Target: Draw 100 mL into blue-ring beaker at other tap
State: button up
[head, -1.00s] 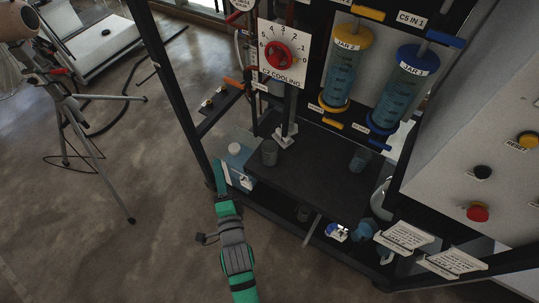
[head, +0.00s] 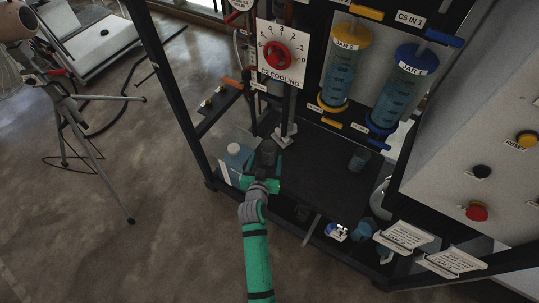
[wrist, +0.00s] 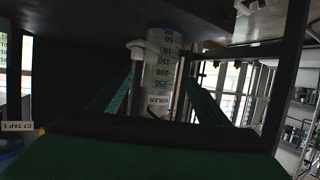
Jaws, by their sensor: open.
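My gripper (head: 264,166) is at the left end of the dark shelf. Its green fingers are open on both sides of a grey beaker (head: 268,147), which stands upright there. In the wrist view the clear beaker (wrist: 163,70), with printed graduations, is between the spread fingers; I cannot tell whether they touch it. A second beaker (head: 359,158) stands further right on the shelf. Jar 2 (head: 341,72), with yellow caps, and jar 1 (head: 402,92), with blue caps, hang above. A yellow tap handle (head: 331,125) and a blue tap handle (head: 379,144) are below them.
A white-capped container (head: 235,160) stands just left of my gripper. A post (head: 286,130) rises behind the grey beaker, below the red-knobbed C2 cooling dial (head: 277,55). The shelf (head: 315,165) is bare between the beakers. A control panel (head: 480,140) borders the right.

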aim_at(270, 146)
jog(key=x, duration=1)
jog(key=shift+d+r, duration=0.1)
jog(key=c, duration=1.2)
